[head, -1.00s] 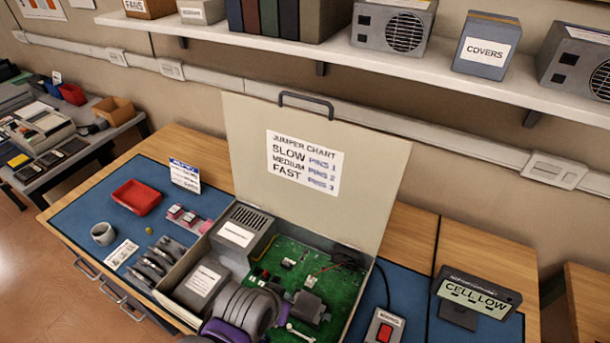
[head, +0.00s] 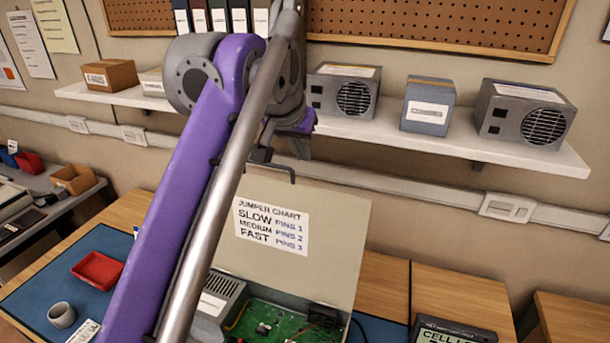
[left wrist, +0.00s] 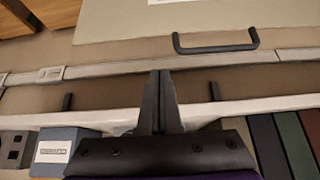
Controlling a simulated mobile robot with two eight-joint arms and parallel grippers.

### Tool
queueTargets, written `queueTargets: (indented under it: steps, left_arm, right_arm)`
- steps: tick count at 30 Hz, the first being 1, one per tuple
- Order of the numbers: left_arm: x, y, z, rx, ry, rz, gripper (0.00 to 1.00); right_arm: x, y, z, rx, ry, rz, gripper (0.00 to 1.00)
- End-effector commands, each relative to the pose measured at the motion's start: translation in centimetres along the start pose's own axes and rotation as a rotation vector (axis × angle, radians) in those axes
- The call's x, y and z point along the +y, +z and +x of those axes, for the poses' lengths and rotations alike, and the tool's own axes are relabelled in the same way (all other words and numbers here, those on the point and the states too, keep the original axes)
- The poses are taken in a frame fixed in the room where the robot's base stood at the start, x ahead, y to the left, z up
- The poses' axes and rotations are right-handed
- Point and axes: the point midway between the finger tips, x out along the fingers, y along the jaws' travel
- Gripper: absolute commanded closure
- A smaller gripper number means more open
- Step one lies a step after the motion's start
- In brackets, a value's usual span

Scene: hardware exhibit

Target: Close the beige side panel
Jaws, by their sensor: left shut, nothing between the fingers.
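The beige side panel (head: 330,235) stands raised, tilted back from the open case on the workbench, with a jumper chart label on its inner face. Its dark handle (head: 290,177) is on the top edge and partly hidden by my arm. My left gripper (head: 262,152) is just above the panel's top edge, near the handle. In the left wrist view my left gripper (left wrist: 158,76) is shut and empty, its tips apart from the handle (left wrist: 215,47) in the picture. That view shows the panel (left wrist: 200,20) at the top. My right gripper is not in view.
A wall shelf (head: 380,128) behind the panel carries grey fan units (head: 343,90), boxes and binders. The case holds a green circuit board (head: 265,322). A display (head: 450,332) is at right.

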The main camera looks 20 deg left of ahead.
Motion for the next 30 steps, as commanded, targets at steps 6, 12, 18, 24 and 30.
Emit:
queueTargets:
  steps: [6, 12, 18, 24, 30]
  left_arm:
    - [0.1, -0.6, 0.9, 0.002, 0.002, 0.002, 1.0]
    - [0.1, -0.4, 4.8, 0.001, 0.002, 0.002, 1.0]
    - [0.1, -0.5, 9.1, 0.001, 0.002, 0.001, 1.0]
    - [0.1, 1.3, 8.3, 0.003, 0.001, 0.001, 1.0]
    - [0.0, 2.4, 7.3, 0.003, 0.001, 0.001, 1.0]
  right_arm:
    - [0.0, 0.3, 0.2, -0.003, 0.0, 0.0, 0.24]
    - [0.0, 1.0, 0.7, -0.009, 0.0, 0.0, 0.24]
    - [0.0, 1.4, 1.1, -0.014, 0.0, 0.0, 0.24]
    - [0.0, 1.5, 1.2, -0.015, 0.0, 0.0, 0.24]
    - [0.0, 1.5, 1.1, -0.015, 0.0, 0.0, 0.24]
